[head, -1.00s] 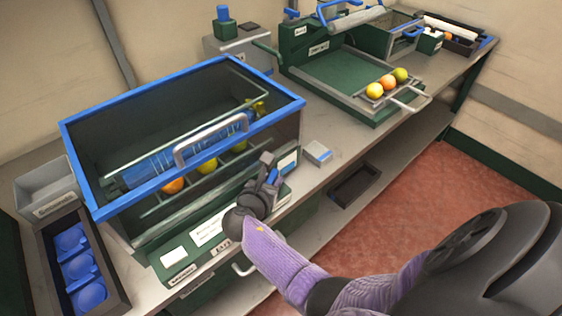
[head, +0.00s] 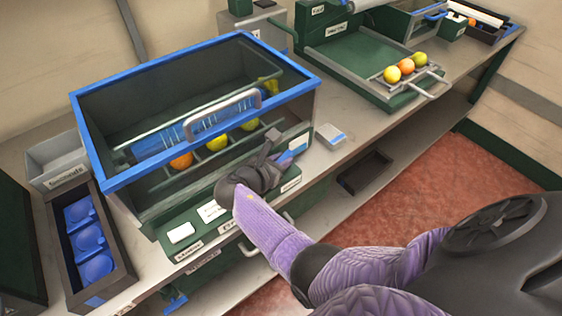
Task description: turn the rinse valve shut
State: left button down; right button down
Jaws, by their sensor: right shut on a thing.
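The wash tank (head: 203,63) has a clear box with a blue rim and a green front panel. My right gripper (head: 277,150) is at the right part of this front panel, shut on the rinse valve (head: 285,158). Only a small blue bit of the valve shows at the fingers; the rest is hidden by the gripper, so its exact angle cannot be told. My left gripper is not in view.
An orange (head: 181,161) and yellow-green fruit (head: 217,142) lie inside the tank. A crate with blue cups (head: 125,275) and a grey bin (head: 48,155) stand left. A green tray station (head: 350,60) with three fruits stands back right.

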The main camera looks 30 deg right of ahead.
jog(key=c, duration=0.8)
grip_release()
jog(key=shift+c, duration=0.2)
jog(key=p+v, duration=0.5)
jog(key=v, duration=0.4)
jog(key=shift+w+a+r, duration=0.1)
jog(key=shift+w+r, duration=0.05)
jog(key=shift+a, duration=0.35)
